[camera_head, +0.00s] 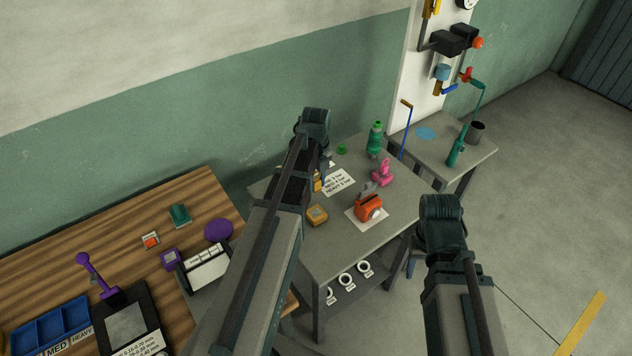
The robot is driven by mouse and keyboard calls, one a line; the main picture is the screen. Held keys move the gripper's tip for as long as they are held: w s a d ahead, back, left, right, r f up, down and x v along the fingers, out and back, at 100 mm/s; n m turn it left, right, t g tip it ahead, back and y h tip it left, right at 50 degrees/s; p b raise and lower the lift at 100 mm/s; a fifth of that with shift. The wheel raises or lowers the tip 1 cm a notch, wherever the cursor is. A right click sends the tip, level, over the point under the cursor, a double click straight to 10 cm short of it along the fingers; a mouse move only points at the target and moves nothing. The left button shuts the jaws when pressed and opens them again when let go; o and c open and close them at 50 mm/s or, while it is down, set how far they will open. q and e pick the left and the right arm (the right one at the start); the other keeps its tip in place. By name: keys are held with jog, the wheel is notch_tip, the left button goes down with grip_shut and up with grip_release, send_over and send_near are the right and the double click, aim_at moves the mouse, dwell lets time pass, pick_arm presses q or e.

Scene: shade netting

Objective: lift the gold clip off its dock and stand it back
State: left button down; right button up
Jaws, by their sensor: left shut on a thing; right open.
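A small gold piece (318,184), which looks like the gold clip, shows beside my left forearm, just under my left gripper (324,168). The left jaws are shut on it, though the arm and wrist hide much of the grip. A gold block with a dark top (317,215), which looks like the dock, sits on the grey table just nearer than the clip. I cannot tell how far the clip is above the table. My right gripper (412,264) is open by the table's right front side, mostly hidden behind its wrist.
The grey table (344,245) also holds an orange device (368,207), a pink item (382,172), a green bottle (375,138) and a printed card (338,182). A wooden bench (200,190) with purple tools stands left. A smaller table (470,158) stands behind right.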

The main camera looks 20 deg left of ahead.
aim_at(316, 173)
pick_arm(q)
jog(key=shift+r+p, duration=1.7)
jog(key=shift+r, duration=0.2)
pick_arm(e)
notch_tip(316, 173, up, 4)
jog(key=shift+f, duration=0.15)
